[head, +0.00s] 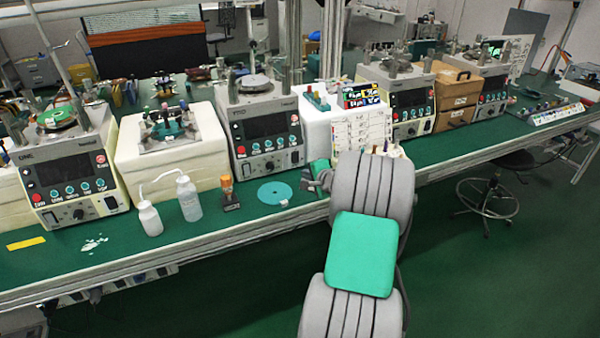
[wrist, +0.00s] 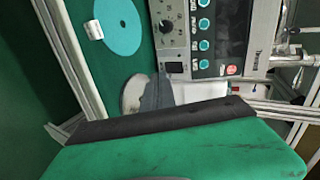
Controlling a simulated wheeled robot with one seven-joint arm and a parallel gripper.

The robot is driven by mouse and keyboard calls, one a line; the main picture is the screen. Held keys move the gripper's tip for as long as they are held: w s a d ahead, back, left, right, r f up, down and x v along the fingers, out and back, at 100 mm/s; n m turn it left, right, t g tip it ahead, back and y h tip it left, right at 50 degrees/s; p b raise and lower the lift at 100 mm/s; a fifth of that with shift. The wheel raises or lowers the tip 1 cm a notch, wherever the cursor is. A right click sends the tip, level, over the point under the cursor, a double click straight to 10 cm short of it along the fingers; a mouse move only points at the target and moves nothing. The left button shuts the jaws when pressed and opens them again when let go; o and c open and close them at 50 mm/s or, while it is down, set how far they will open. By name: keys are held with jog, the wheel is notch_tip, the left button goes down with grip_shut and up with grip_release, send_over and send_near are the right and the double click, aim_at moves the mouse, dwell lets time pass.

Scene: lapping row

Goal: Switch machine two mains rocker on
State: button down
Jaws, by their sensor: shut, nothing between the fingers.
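Machine two (head: 265,125), a pale box marked TWO with a dark screen and teal buttons, stands mid-bench. Its mains rocker (head: 295,157) is a small dark switch low on the right of its front. In the wrist view the machine's panel (wrist: 205,10) appears turned on its side, with the rocker (wrist: 175,67) beyond the black knob. Its on or off position is too small to tell. My gripper (wrist: 157,90) is shut and empty, its grey fingertips just short of the rocker in the picture; contact cannot be told.
Machine one (head: 70,170) is at left. A white block with a label chart (head: 345,130) stands right of machine two.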

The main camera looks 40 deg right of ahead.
jog(key=d, duration=0.1)
jog(key=d+m, duration=0.1)
jog(key=s, duration=0.1)
jog(key=shift+d+f+h, duration=0.3)
jog(key=shift+d, duration=0.1)
jog(key=shift+w, duration=0.1)
send_near(296, 162)
jog(key=p+x, duration=0.1)
jog(key=x, duration=0.4)
jog(key=shift+w+d+f, duration=0.1)
jog(key=shift+w+f, duration=0.1)
jog(key=shift+f, duration=0.1)
jog(key=shift+w+d, duration=0.15)
jog(key=shift+w, duration=0.3)
